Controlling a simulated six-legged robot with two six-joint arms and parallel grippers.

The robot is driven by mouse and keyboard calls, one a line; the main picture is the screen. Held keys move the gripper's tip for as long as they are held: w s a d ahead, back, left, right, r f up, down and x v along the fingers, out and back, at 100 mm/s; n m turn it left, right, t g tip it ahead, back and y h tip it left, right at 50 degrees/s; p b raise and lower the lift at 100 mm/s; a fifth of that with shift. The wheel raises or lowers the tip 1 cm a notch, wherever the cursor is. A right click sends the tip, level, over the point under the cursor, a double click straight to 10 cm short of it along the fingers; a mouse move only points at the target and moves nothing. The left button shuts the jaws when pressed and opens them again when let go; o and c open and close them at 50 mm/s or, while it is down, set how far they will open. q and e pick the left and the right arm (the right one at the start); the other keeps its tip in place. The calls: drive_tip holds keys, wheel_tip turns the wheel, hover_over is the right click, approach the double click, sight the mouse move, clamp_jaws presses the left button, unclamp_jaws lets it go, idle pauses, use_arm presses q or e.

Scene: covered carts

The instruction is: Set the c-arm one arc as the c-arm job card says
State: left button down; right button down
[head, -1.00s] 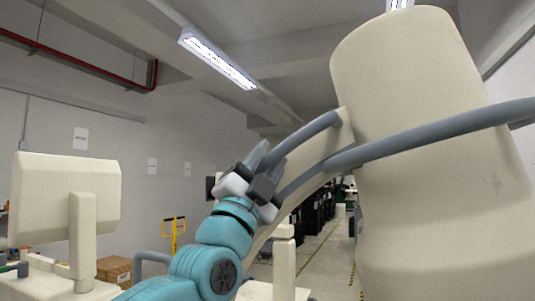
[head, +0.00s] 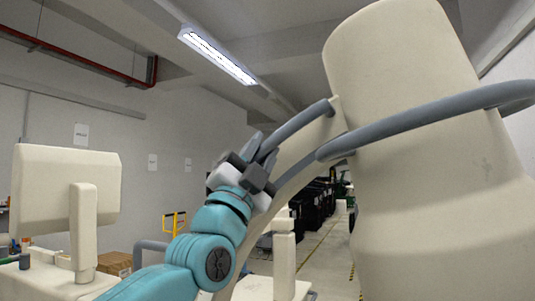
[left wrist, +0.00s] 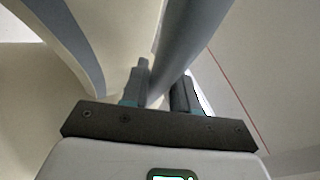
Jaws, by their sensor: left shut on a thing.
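The c-arm shows in the head view as a large cream cylinder-shaped head (head: 415,130) on a curved cream arc (head: 300,145). A grey rail (head: 300,120) runs along the arc, and a grey hoop handle (head: 420,122) goes around the head. My left gripper (head: 260,152) is shut on the grey rail at its lower left part. In the left wrist view the rail (left wrist: 190,45) passes between the two fingers (left wrist: 158,92). The lower arc is partly hidden behind my left arm. No job card can be made out. My right gripper is not in view.
A cream monitor (head: 65,190) on a cart stands at the left. A cream post (head: 284,262) stands behind my left arm. A yellow trolley frame (head: 174,223) and dark equipment (head: 315,205) are farther back. An aisle of floor (head: 325,255) is open there.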

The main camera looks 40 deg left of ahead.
use_arm(q)
drive_tip(key=shift+a+f, duration=0.25)
drive_tip(key=shift+a, duration=0.1)
drive_tip(key=c, duration=1.2)
unclamp_jaws()
drive_tip(key=shift+w+d, duration=0.1)
drive_tip(key=shift+w, duration=0.15)
drive_tip(key=shift+s+r, duration=0.15)
drive_tip(key=shift+s, duration=0.15)
drive_tip(key=shift+s+f+b, duration=0.25)
drive_tip(key=shift+f+b, duration=0.25)
drive_tip(key=shift+f, duration=0.1)
drive_tip(key=b+v, duration=0.4)
drive_tip(key=v, duration=0.3)
drive_tip(key=b+v, duration=0.4)
drive_tip(key=v, duration=0.4)
drive_tip(key=shift+s+r, duration=0.15)
drive_tip(key=shift+s, duration=0.15)
